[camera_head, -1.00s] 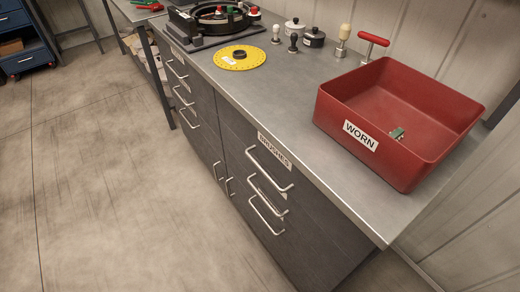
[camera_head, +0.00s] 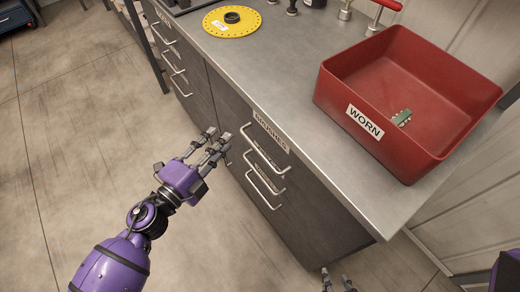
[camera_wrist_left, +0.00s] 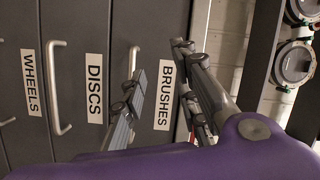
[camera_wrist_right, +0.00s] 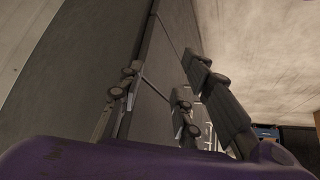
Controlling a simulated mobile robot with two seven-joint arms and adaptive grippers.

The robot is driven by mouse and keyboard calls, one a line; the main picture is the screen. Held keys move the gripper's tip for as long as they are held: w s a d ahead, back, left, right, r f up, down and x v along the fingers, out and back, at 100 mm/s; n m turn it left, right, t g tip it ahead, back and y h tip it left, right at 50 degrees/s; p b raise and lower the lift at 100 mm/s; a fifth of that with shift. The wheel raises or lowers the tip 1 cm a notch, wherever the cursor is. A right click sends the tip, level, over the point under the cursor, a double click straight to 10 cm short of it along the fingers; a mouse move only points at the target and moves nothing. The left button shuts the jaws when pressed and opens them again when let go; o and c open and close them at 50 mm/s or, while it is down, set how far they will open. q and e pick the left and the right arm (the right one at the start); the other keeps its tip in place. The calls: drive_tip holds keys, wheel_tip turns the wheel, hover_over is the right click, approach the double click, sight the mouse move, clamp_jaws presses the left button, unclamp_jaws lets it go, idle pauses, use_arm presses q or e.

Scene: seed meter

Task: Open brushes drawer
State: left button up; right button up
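The brushes drawer is the top drawer of the right cabinet; its white BRUSHES label (camera_head: 270,132) sits under the counter edge, above its bar handle (camera_head: 264,156). The drawer front looks flush and shut. In the left wrist view the BRUSHES label (camera_wrist_left: 166,95) shows between the fingers, and the handle (camera_wrist_left: 134,58) is partly hidden behind one finger. My left gripper (camera_head: 220,143) is open and empty, left of the handle's near end and apparently apart from it. My right gripper (camera_head: 339,281) is low at the bottom edge; its fingers are apart and empty in the right wrist view (camera_wrist_right: 162,72).
Two more handled drawers, labelled DISCS (camera_wrist_left: 94,88) and WHEELS (camera_wrist_left: 31,82), lie below. A red WORN bin (camera_head: 335,88) with a small green part inside stands on the counter (camera_head: 300,100). A yellow disc (camera_head: 220,27) lies farther back.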

sight(260, 152)
use_arm(q)
drive_tip(key=s+d+f+m+g+h, duration=0.3)
drive_tip(key=s+d+m+g, duration=0.15)
drive_tip(key=m, duration=0.25)
drive_tip(key=shift+g, duration=0.35)
drive_tip(key=x, duration=0.8)
drive_tip(key=shift+w+a+f, duration=0.15)
drive_tip(key=shift+w+f, duration=0.1)
drive_tip(key=shift+w, duration=0.05)
drive_tip(key=shift+c, duration=0.4)
clamp_jaws()
